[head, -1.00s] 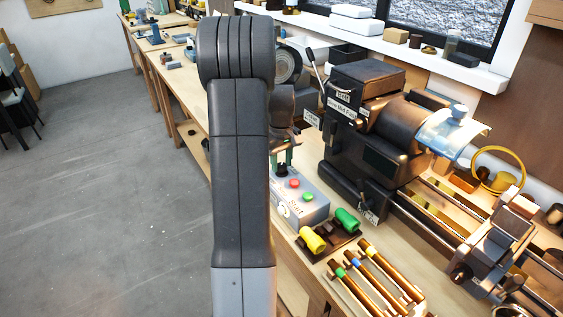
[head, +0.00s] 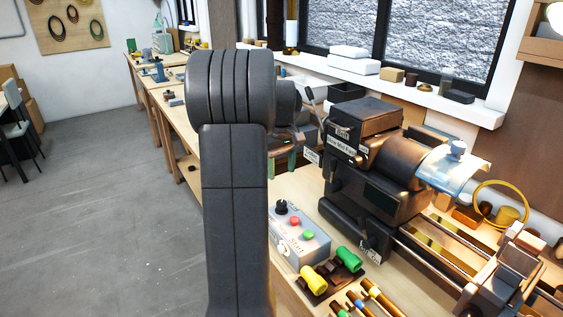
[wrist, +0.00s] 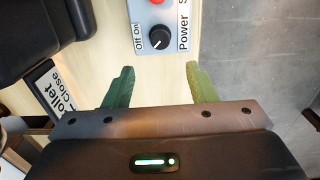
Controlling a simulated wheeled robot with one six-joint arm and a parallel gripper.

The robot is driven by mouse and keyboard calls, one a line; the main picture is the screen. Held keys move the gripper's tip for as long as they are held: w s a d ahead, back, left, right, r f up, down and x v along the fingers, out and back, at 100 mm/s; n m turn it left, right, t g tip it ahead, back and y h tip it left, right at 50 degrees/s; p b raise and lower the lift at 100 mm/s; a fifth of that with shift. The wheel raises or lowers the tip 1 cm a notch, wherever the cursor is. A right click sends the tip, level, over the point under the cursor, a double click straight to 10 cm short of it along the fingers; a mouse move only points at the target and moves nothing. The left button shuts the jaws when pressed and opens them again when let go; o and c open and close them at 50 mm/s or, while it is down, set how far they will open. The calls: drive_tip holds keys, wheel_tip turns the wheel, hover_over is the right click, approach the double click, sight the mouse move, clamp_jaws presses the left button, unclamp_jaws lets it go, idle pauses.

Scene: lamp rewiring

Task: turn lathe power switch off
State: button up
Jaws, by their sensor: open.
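The lathe power switch is a black knob (head: 281,207) on a grey control box (head: 313,243) at the front of the lathe. In the wrist view the knob (wrist: 160,38) lies beside an "Off On" label and a "Power" label. A small pale mark shows on the knob, but I cannot tell which label it points to. My gripper (wrist: 160,68) is open and empty, its two green fingers wide apart. The knob lies beyond the fingertips, roughly centred between them, and apart from them. In the head view my arm hides part of the gripper.
The dark lathe (head: 375,165) stands right of the box. Yellow (head: 313,279) and green (head: 349,259) pieces lie near the box, with several wooden-handled tools in front. A "Collet Close" label (wrist: 46,88) and dark lathe parts are at left in the wrist view. Grey floor is open left.

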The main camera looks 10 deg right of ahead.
sight(281, 202)
wheel_tip(281, 202, up, 2)
drive_tip(key=shift+r, duration=0.2)
wheel_tip(281, 202, down, 14)
drive_tip(key=shift+r+p, duration=0.1)
drive_tip(key=shift+p, duration=0.35)
idle(0.4)
